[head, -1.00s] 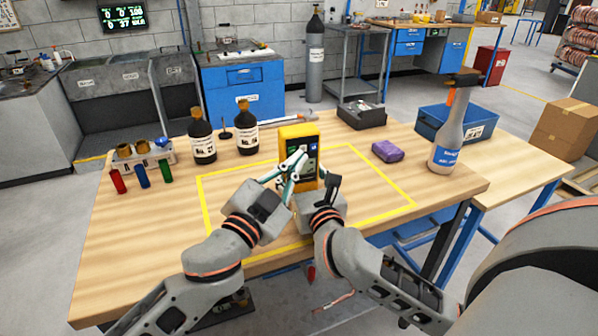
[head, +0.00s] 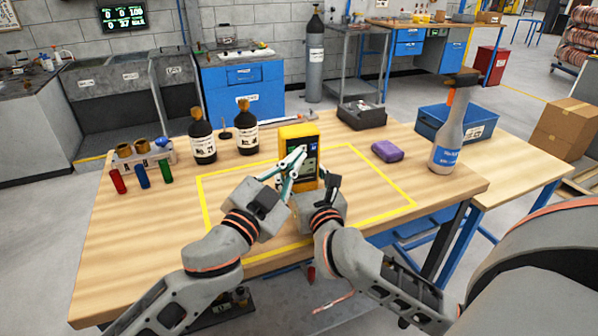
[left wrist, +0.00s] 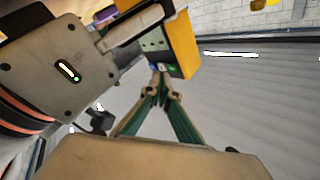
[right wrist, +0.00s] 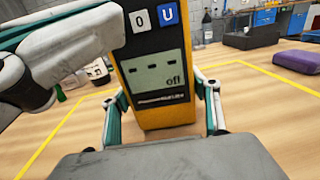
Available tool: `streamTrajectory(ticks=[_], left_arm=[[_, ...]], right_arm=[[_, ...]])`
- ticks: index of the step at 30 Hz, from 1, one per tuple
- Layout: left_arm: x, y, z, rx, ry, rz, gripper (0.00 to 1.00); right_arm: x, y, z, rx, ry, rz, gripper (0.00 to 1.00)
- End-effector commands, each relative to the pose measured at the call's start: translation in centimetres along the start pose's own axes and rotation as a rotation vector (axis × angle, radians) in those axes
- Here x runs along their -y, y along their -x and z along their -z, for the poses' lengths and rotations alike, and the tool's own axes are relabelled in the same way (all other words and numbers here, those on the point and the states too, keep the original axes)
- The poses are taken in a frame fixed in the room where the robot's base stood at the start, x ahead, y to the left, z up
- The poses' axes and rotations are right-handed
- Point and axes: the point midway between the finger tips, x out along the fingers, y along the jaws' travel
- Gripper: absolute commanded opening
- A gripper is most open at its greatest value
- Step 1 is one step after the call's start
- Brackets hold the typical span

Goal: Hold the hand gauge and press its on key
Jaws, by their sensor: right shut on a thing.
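The hand gauge (head: 298,131) is yellow with a dark face and stands upright over the taped area of the bench. My right gripper (right wrist: 160,97) is shut on it, one finger on each side. In the right wrist view the gauge's display (right wrist: 158,73) shows dashes and "off", with a white "0" key (right wrist: 143,20) and a blue "U" key (right wrist: 168,13) above. My left gripper (head: 301,152) is shut and empty, its tips in front of the gauge's face. In the left wrist view its tips (left wrist: 160,72) are close to the face; I cannot tell if they touch.
A purple block (head: 387,151), a spray bottle (head: 448,135) and a blue bin (head: 480,122) are at the right. The yellow-taped area (head: 375,170) is otherwise clear.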

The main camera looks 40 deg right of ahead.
Motion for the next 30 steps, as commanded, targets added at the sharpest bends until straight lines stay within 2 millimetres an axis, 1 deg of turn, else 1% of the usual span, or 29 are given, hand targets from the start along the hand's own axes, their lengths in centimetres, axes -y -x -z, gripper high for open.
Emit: streamTrajectory(ticks=[1, 16, 30], left_arm=[[-0.08, 0.02, -0.13, 0.001, 0.002, 0.000, 0.00], [-0.05, -0.01, -0.16, 0.001, 0.001, 0.000, 0.00], [0.38, -0.67, -0.66, 0.000, 0.002, 0.000, 0.00]], right_arm=[[-0.04, 0.04, 0.70, -0.014, -0.001, 0.000, 0.26], [-0.04, 0.04, 0.68, -0.014, -0.001, 0.000, 0.26], [-0.04, 0.04, 0.66, -0.013, -0.001, 0.000, 0.26]])
